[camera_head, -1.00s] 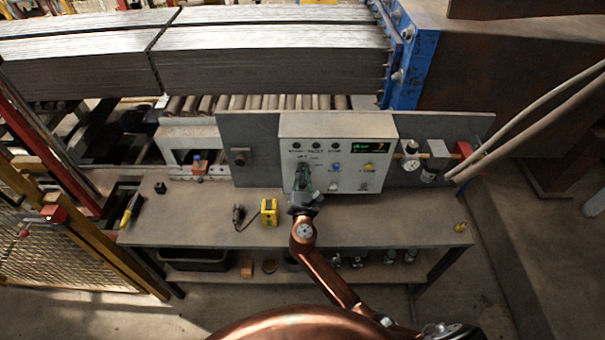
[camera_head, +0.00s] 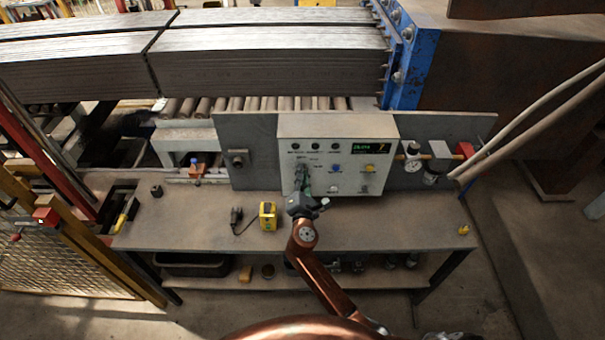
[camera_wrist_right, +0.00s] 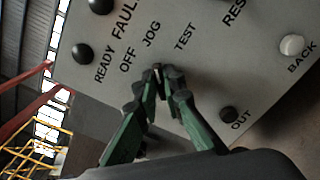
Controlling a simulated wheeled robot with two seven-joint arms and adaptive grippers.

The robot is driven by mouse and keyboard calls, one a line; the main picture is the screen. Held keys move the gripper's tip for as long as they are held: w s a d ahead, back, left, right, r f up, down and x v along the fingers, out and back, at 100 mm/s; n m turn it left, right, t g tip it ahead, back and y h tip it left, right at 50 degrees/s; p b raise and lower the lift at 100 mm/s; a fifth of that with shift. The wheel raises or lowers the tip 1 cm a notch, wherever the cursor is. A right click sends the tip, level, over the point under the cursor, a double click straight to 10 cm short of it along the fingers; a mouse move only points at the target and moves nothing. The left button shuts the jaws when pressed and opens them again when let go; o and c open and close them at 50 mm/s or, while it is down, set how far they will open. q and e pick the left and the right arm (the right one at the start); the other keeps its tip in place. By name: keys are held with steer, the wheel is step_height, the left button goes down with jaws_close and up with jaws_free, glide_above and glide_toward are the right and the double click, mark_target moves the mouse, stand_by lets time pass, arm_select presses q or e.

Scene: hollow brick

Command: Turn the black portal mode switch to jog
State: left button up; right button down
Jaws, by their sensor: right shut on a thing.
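The grey control panel (camera_head: 350,185) stands upright at the back of the bench. In the right wrist view, the black mode switch (camera_wrist_right: 158,69) sits below the labels OFF, JOG and TEST. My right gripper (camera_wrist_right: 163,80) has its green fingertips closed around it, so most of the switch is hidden. I cannot tell which label its pointer faces. In the head view, my right gripper (camera_head: 302,180) reaches the lower left of the panel face and covers the switch. My left gripper is not in view.
The panel also bears a blue button (camera_head: 335,168), a yellow button (camera_head: 369,168) and a lit display (camera_head: 371,148). A yellow device (camera_head: 268,215) and a dark plug (camera_head: 237,215) lie on the bench left of my arm. The bench right of my arm is mostly clear.

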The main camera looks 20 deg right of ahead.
steer(key=c, duration=2)
jaws_free()
steer(key=shift+c, duration=0.2)
steer(key=v, duration=1.2)
